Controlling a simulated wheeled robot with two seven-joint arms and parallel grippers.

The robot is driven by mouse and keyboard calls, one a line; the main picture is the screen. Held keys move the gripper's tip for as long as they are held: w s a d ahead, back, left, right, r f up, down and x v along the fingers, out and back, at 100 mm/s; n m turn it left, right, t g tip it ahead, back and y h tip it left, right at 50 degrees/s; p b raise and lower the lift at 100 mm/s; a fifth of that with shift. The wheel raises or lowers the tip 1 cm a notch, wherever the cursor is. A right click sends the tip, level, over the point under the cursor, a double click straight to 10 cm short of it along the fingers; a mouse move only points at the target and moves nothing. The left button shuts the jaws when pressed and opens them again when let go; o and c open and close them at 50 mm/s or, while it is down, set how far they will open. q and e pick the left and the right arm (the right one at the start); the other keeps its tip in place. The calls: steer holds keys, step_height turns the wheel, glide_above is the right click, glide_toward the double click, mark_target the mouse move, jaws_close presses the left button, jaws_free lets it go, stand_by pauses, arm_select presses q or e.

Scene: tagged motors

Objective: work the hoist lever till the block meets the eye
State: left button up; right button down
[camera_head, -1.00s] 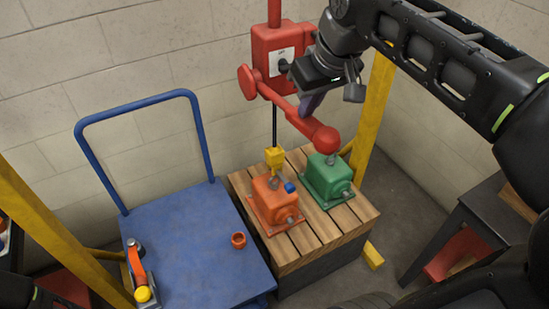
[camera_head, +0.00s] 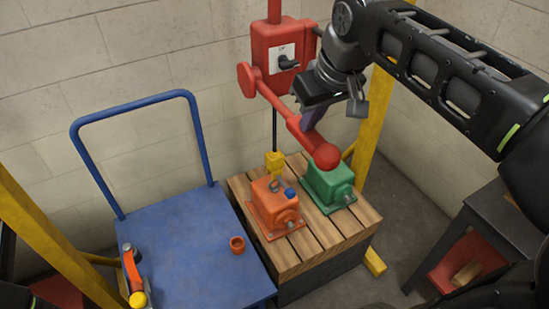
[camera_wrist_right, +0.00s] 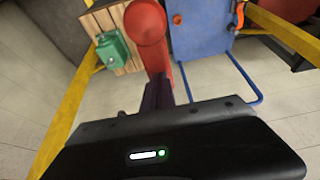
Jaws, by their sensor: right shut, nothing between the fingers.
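The red hoist (camera_head: 283,62) has a red lever (camera_head: 300,126) slanting down to the right, ending in a red ball (camera_head: 326,156) that appears in front of the green motor (camera_head: 330,186). The yellow block (camera_head: 274,162) hangs on a dark line just above the orange motor (camera_head: 275,207), which has a blue tag. Block and grey eye overlap; I cannot tell if they touch. My right gripper (camera_head: 309,120) is shut and empty, its purple fingers against or just behind the lever. In the right wrist view the fingers (camera_wrist_right: 157,92) lie beside the lever, near the ball (camera_wrist_right: 145,22). My left gripper is out of view.
Both motors stand on a slatted wooden crate (camera_head: 335,242). A blue cart (camera_head: 185,260) at left carries a small orange cup (camera_head: 237,245) and an orange-handled tool (camera_head: 133,275). Yellow posts (camera_head: 370,130) stand at both sides. A dark stand (camera_head: 455,235) is at right.

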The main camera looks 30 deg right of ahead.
steer(key=shift+f+b, duration=2.25)
steer(key=shift+f, duration=0.7)
steer(key=b+x, duration=0.3)
steer(key=shift+f, duration=0.4)
step_height(320, 180, up, 17)
steer(key=p, duration=1.4)
glide_above(312, 135)
steer(key=w, duration=0.2)
steer(key=shift+r, duration=0.15)
